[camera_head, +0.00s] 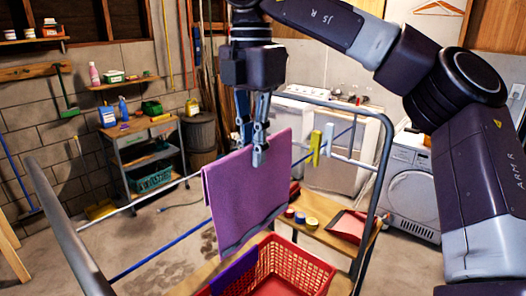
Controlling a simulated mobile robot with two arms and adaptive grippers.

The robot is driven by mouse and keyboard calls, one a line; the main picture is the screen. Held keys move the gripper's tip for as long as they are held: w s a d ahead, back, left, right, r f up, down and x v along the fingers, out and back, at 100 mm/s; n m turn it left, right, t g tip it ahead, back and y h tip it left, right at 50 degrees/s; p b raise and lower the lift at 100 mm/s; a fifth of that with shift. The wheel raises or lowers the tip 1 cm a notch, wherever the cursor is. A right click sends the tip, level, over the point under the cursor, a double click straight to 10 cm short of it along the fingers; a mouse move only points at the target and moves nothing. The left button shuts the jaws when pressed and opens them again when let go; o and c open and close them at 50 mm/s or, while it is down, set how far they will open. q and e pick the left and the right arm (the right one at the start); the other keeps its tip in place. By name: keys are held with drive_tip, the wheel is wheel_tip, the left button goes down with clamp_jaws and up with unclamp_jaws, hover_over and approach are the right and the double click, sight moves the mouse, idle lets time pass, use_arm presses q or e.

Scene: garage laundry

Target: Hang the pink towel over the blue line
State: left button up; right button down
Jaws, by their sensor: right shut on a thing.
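The pink towel (240,195) looks purplish-pink and hangs down in a folded sheet in the middle of the head view. My right gripper (259,150) is shut on the towel near its top edge, from above. The blue line (160,250) runs from the lower left up to the towel's left edge, and the towel hides its middle stretch. The towel's top edge shows higher in the picture than where the line meets its side. I cannot tell whether cloth hangs on both sides of the line. My left gripper is not in view.
A grey rack frame (70,235) surrounds the lines, with a white line (140,201) behind. A red basket (305,270) with purple cloth (235,273) stands below, beside a wooden bench (325,238).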

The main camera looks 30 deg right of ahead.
sight(255, 189)
drive_tip(key=shift+f+b, duration=3.35)
drive_tip(key=shift+f, duration=0.85)
drive_tip(key=shift+s, duration=0.1)
drive_tip(key=c, duration=1.9)
unclamp_jaws()
drive_tip(key=shift+c, duration=0.2)
drive_tip(key=shift+r, duration=6.05)
